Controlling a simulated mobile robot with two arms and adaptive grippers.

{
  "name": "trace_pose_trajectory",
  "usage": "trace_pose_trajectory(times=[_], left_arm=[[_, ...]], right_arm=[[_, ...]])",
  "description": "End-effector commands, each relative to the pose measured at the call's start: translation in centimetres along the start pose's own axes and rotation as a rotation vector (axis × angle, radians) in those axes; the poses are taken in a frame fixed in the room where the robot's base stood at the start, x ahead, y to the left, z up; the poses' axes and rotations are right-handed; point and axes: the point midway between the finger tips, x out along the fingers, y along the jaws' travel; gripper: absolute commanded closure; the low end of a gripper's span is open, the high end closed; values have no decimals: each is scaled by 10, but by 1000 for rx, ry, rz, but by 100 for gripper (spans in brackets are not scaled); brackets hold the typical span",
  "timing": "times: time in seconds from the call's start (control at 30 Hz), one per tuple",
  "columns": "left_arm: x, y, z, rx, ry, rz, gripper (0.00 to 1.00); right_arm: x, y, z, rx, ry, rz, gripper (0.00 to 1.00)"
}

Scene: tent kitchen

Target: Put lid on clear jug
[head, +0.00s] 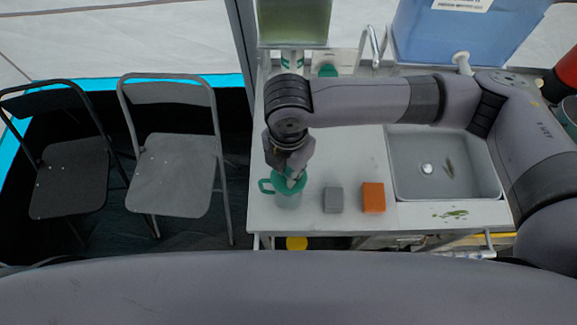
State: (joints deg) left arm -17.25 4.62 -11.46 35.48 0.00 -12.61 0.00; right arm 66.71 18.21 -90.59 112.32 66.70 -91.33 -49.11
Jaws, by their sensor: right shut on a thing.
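The clear jug (288,201) stands upright near the front left edge of the counter, with a green handle sticking out to the left. A green lid (280,184) shows at the jug's top. My right gripper (292,178) points down over the jug and is shut on the lid. The fingers hide part of the lid, so I cannot tell whether it sits fully on the rim. My left gripper is not in view.
A grey block (333,200) and an orange block (373,198) stand right of the jug. Farther right is a sink (412,180) with a tap (374,45) behind. A blue water container (455,30) stands at the back. Two folding chairs (172,178) are left of the counter (350,160).

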Motion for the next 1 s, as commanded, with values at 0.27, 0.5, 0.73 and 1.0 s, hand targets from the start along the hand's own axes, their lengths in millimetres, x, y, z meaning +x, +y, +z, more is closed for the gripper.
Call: trace_pose_trajectory(times=[0.27,0.5,0.73,1.0], left_arm=[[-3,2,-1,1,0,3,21],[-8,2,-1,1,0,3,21],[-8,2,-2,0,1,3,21],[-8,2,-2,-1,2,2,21]], right_arm=[[-1,0,0,0,0,-1,100],[-1,0,0,0,1,-2,100],[0,0,0,0,0,-1,100],[0,0,0,0,0,0,100]])
